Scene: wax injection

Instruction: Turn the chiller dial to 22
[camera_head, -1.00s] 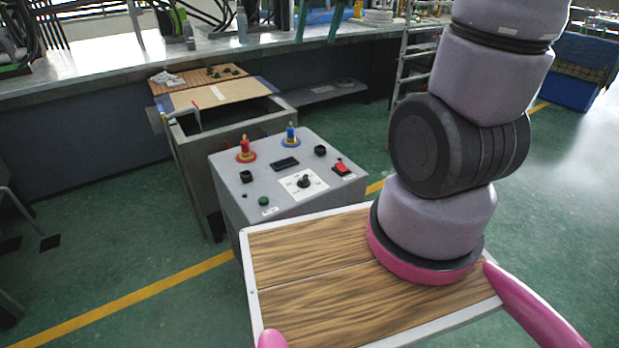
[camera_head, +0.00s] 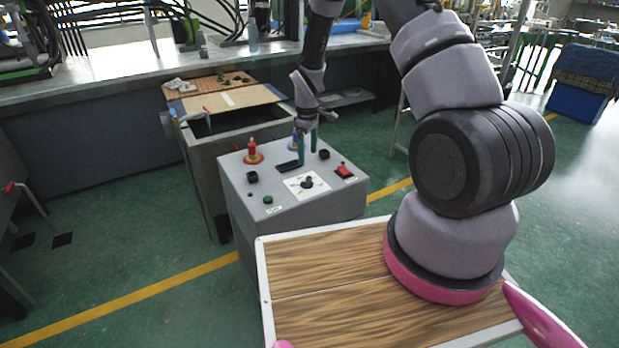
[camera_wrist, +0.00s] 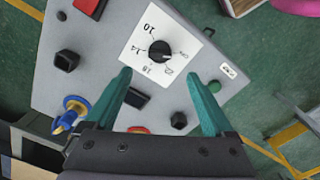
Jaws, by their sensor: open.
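The chiller dial (camera_head: 307,182) is a black knob on a white plate, on the sloped top of the grey control box (camera_head: 240,205). In the wrist view the dial (camera_wrist: 159,50) is surrounded by the marks 10, 14, 18, 22 and a word that looks like OFF. A light line on the knob points toward the right of that picture, near the OFF mark. My gripper (camera_head: 308,153) has teal fingers and hangs over the box. In the wrist view my gripper (camera_wrist: 160,76) is open and empty, its fingertips apart and short of the dial, which shows between and beyond them.
The box also carries a red switch (camera_head: 345,171), a green button (camera_head: 268,199), black knobs, a red valve (camera_head: 253,151) and a blue valve (camera_wrist: 67,118). A wood-topped surface (camera_head: 330,285) lies in front. An open tank (camera_head: 212,123) stands behind.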

